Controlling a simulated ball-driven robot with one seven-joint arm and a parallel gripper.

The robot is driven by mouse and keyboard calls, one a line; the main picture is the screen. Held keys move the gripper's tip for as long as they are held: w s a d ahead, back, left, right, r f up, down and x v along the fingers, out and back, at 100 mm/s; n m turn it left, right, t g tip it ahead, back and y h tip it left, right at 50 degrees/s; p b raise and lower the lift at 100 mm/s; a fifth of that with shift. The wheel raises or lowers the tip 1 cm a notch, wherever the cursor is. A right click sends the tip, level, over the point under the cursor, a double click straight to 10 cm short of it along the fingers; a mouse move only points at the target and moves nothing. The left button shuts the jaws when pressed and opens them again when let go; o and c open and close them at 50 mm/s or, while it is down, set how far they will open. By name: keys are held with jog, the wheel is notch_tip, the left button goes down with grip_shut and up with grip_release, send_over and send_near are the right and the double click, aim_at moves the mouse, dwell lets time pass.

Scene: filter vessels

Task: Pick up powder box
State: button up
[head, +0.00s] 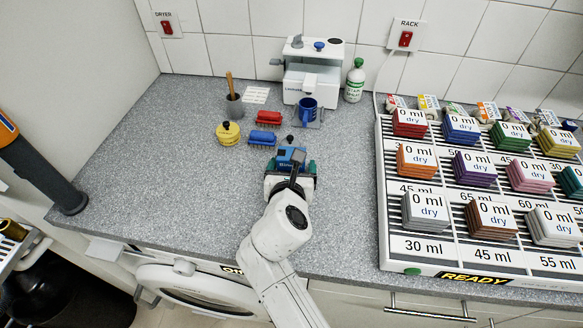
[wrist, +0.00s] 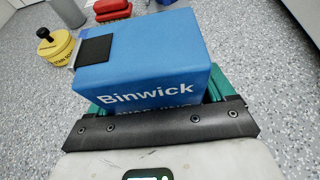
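The powder box is a blue box with a black patch on top and "Binwick" in white on its side. It stands on the grey counter in the head view (head: 291,154) and fills much of the wrist view (wrist: 150,65). My gripper (head: 291,168) is right at the box, with a green finger on either side of it. In the wrist view my gripper (wrist: 155,98) has the lower part of the box between its fingers. Whether the fingers press on the box or leave small gaps is hidden.
A yellow tub (head: 229,134) stands left of the box. Red (head: 268,118) and blue (head: 262,138) brushes lie behind it. A blue mug (head: 307,110) stands at a white machine (head: 312,75). A large rack (head: 455,245) fills the right. The left counter is clear.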

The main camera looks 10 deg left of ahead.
jog(key=c, duration=1)
jog(key=shift+c, duration=0.2)
